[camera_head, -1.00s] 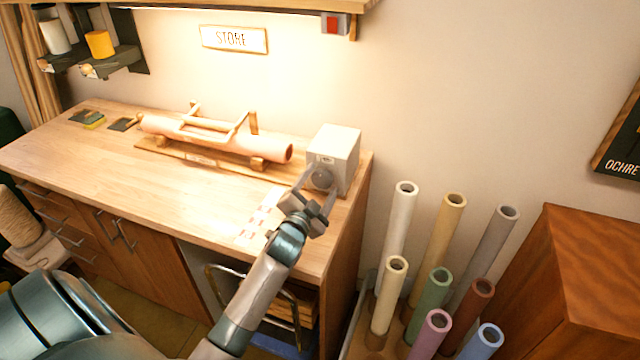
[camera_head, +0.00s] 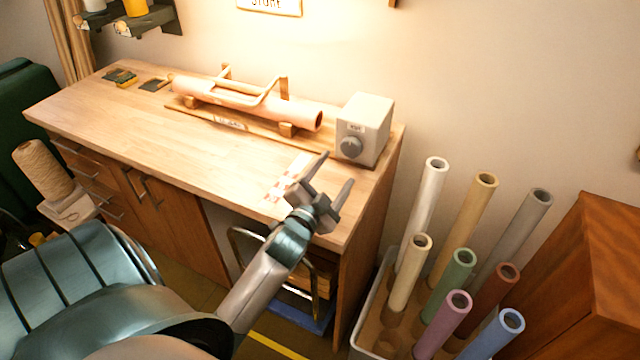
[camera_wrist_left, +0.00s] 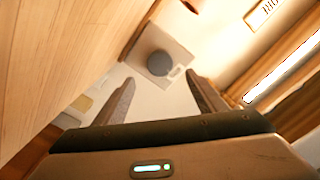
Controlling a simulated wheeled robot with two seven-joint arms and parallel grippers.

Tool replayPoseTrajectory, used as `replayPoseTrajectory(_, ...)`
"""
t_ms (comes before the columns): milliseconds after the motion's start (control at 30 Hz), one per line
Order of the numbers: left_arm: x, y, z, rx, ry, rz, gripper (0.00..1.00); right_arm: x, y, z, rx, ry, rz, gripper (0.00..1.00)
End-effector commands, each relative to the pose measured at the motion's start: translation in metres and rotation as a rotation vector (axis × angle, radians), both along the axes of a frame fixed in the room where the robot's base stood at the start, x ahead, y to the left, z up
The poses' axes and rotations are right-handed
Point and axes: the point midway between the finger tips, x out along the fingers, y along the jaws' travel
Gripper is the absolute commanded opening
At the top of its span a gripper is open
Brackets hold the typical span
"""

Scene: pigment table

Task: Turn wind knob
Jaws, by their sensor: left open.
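The wind knob (camera_head: 350,147) is a round grey knob on the front face of a pale box (camera_head: 366,125) at the right end of the wooden table. In the left wrist view the knob (camera_wrist_left: 160,63) shows beyond the fingertips, roughly between them. My left gripper (camera_head: 335,170) is open and empty, in front of the knob and apart from it. Its two fingers also show in the left wrist view (camera_wrist_left: 160,82). My right gripper is not in view.
A copper-coloured tube (camera_head: 250,105) lies in a wooden cradle left of the box. A bin with several upright coloured rolls (camera_head: 440,285) stands right of the table. A reddish wooden cabinet (camera_head: 585,270) is at the far right. The table's left-front surface (camera_head: 130,125) is clear.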

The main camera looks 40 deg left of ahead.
Motion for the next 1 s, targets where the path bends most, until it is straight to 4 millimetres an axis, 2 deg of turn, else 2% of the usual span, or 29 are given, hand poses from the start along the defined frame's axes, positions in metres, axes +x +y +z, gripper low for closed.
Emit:
replayPoseTrajectory(33, -0.011, -0.003, -0.004, 0.0, 0.001, -0.001, 0.65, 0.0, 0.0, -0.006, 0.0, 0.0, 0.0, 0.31)
replayPoseTrajectory(200, -0.043, -0.01, -0.003, 0.0, 0.001, 0.0, 0.65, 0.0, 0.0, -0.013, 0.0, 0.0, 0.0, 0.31)
replayPoseTrajectory(400, -0.068, -0.016, -0.002, -0.001, 0.001, 0.0, 0.65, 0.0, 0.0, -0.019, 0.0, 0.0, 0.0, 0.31)
replayPoseTrajectory(600, -0.078, -0.019, -0.001, -0.001, 0.001, 0.0, 0.65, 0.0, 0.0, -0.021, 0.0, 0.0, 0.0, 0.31)
replayPoseTrajectory(1000, -0.078, -0.019, 0.0, -0.001, 0.0, -0.001, 0.65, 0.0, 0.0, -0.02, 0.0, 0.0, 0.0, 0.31)
